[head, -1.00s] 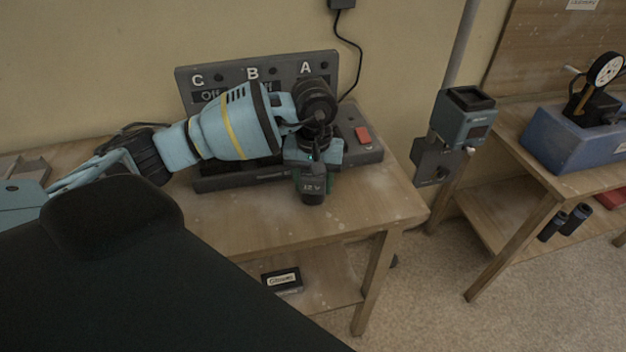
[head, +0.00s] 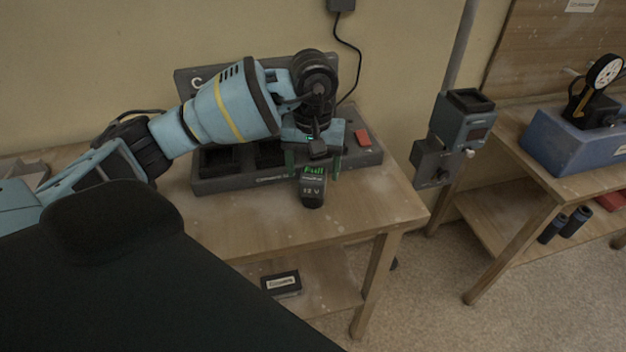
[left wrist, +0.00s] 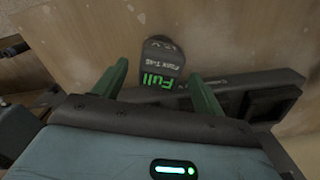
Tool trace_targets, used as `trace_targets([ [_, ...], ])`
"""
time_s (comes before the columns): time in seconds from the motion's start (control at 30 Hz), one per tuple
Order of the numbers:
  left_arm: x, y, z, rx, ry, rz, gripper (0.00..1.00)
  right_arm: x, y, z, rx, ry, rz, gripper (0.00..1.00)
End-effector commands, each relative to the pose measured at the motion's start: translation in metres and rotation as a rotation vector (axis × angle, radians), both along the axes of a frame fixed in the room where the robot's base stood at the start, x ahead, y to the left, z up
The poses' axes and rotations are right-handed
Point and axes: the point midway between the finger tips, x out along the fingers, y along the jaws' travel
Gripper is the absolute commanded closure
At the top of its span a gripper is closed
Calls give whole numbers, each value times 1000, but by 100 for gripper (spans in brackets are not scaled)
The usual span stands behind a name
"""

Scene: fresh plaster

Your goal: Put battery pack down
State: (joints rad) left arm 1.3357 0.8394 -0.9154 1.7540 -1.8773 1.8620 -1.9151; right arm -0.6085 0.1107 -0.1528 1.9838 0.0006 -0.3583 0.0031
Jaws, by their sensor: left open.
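The battery pack (head: 312,188) is dark with a lit green "Full" readout and an "18 V" mark. It rests on the wooden table just in front of the charger. In the left wrist view the pack (left wrist: 162,55) lies just beyond and between the fingertips. My left gripper (head: 314,168) is open above it, its green fingers on either side with gaps; it also shows in the left wrist view (left wrist: 158,72). The grey charger (head: 236,183) has several bays, partly hidden by my left arm. My right gripper is in neither view.
A red button (head: 363,137) sits on the charger's right end. The table (head: 370,205) is clear in front and to the right. A small labelled box (head: 282,284) lies on the shelf below. A pole-mounted device (head: 462,118) stands right of the table; a blue case (head: 560,140) is farther right.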

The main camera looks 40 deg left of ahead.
Motion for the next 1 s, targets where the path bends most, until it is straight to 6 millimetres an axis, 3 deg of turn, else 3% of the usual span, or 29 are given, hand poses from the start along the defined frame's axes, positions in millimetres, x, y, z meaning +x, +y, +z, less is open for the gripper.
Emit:
trace_targets([
  [0.2, 0, 0, 43, 1, -2, -1, 29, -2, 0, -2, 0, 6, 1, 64],
  [0.4, 0, 0, 64, 0, 0, 1, 29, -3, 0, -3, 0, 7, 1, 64],
  [1.0, 0, 0, 70, 0, 2, 0, 29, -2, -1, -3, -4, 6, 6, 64],
])
